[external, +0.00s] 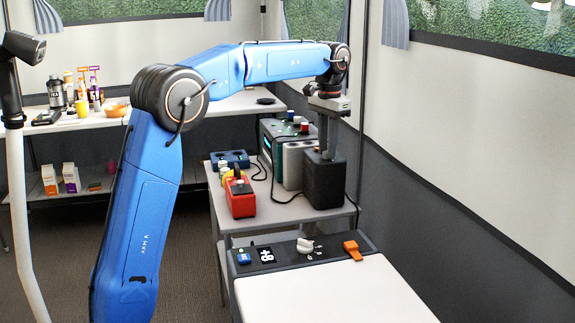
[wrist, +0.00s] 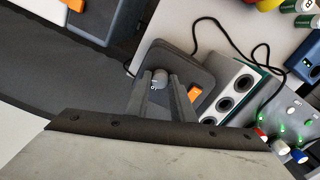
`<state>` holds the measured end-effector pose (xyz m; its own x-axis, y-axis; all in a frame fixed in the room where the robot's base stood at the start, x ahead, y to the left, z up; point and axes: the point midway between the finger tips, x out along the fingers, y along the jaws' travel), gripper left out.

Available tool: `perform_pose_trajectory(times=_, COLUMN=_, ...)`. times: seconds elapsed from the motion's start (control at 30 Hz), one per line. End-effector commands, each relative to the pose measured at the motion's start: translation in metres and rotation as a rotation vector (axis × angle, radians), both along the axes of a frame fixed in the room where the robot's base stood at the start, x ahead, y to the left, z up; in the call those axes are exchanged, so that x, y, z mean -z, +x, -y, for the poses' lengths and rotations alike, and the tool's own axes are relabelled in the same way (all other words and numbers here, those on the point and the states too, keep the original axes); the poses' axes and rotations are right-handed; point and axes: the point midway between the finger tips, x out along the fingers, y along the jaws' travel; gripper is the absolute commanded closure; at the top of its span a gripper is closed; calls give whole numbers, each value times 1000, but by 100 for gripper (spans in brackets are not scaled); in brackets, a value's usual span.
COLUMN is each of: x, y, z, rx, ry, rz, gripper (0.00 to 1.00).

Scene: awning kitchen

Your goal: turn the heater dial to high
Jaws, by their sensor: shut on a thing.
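A dark box (external: 325,182) stands at the right end of the grey side table. In the wrist view this box (wrist: 200,70) has a small grey dial (wrist: 160,76) and an orange part on its top. Small white marks beside the dial are too small to read surely, so I cannot tell its setting. My gripper (external: 326,150) points down over the box, and in the wrist view its fingertips (wrist: 160,82) are shut on the dial, one on each side. The fingers hide part of the dial. No heater label is readable.
A white-fronted unit (external: 293,164) and a green-sided box (external: 272,132) stand close beside the dark box. A red device (external: 240,200) is farther left. In front is a console with a white knob (external: 305,245) and an orange lever (external: 352,250). The wall is close on the right.

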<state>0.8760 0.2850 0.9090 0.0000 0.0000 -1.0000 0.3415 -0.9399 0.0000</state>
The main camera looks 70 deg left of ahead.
Motion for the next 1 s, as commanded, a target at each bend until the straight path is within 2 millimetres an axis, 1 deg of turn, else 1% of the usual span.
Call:
perform_pose_trajectory(times=0.27, x=0, y=0, z=0, rx=0, ry=0, rz=0, gripper=100)
perform_pose_trajectory(times=0.3, x=0, y=0, z=0, rx=0, ry=0, rz=0, gripper=74)
perform_pose_trajectory(times=0.37, x=0, y=0, z=0, rx=0, ry=0, rz=0, gripper=59)
perform_pose_trajectory(times=0.67, x=0, y=0, z=0, rx=0, ry=0, rz=0, gripper=59)
perform_pose_trajectory(times=0.77, x=-5, y=0, z=0, rx=0, ry=0, rz=1, gripper=59)
perform_pose_trajectory(times=0.87, x=-16, y=1, z=0, rx=-1, ry=1, rz=2, gripper=59)
perform_pose_trajectory(times=1.0, x=-40, y=1, z=-1, rx=0, ry=1, rz=2, gripper=59)
